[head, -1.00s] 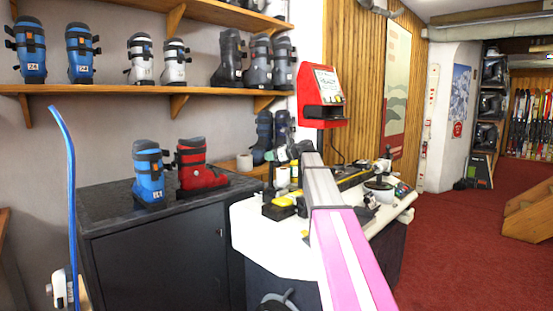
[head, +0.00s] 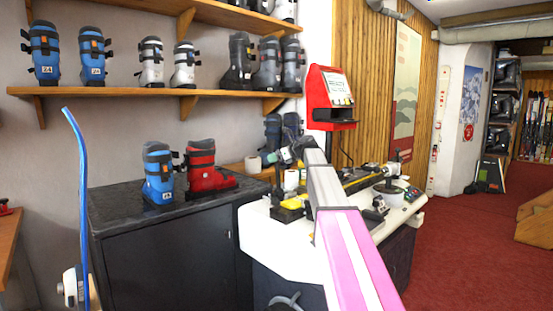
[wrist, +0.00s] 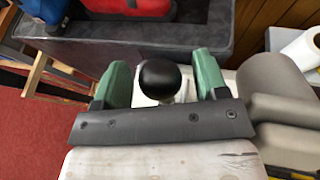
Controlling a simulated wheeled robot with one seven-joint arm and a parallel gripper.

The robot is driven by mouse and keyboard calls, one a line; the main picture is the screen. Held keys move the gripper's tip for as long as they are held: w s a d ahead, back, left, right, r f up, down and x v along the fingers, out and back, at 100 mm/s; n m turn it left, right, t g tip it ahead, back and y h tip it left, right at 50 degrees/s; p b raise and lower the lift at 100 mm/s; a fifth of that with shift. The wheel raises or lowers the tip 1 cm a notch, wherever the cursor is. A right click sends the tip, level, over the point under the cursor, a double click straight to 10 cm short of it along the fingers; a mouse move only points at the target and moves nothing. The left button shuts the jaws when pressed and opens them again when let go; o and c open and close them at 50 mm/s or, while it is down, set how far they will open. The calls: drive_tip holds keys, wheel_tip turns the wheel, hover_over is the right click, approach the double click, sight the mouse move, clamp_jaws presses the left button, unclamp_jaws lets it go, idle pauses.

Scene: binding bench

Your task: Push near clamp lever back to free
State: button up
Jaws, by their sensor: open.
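In the wrist view a black ball knob (wrist: 159,78) stands between the two green fingers of my gripper (wrist: 160,66). The fingers are open, with a gap on each side of the knob. It looks like the end of the near clamp lever; its lower part is hidden behind the dark bar across the front. In the head view my gripper (head: 284,154) is over the left end of the white binding bench (head: 262,238). My arm crosses in front, and I cannot make out the lever there.
A dark cabinet (head: 168,262) stands left of the bench, with a blue boot (head: 158,175) and a red boot (head: 205,168) on top. A red box (head: 330,98) hangs behind the bench. A white roll (wrist: 301,46) is right of my gripper. Red carpet (head: 465,245) lies open on the right.

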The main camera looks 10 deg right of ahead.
drive_tip(key=v, duration=1)
drive_tip(key=shift+s+d+r, duration=0.2)
drive_tip(key=shift+s+d, duration=0.05)
drive_tip(key=c, duration=0.4)
drive_tip(key=shift+s+d, duration=0.25)
drive_tip(key=shift+s, duration=0.05)
drive_tip(key=c, duration=0.5)
drive_tip(key=shift+m+t+h, duration=0.4)
drive_tip(key=shift+m+t, duration=0.2)
drive_tip(key=s+d, duration=0.1)
drive_tip(key=s, duration=0.1)
drive_tip(key=s+d+f, duration=0.1)
drive_tip(key=s+d, duration=0.2)
drive_tip(key=shift+s+f, duration=0.15)
drive_tip(key=shift+s, duration=0.15)
clamp_jaws()
drive_tip(key=r+x, duration=0.2)
drive_tip(key=x, duration=1.1)
drive_tip(key=shift+w+a, duration=0.2)
drive_tip(key=shift+w, duration=0.25)
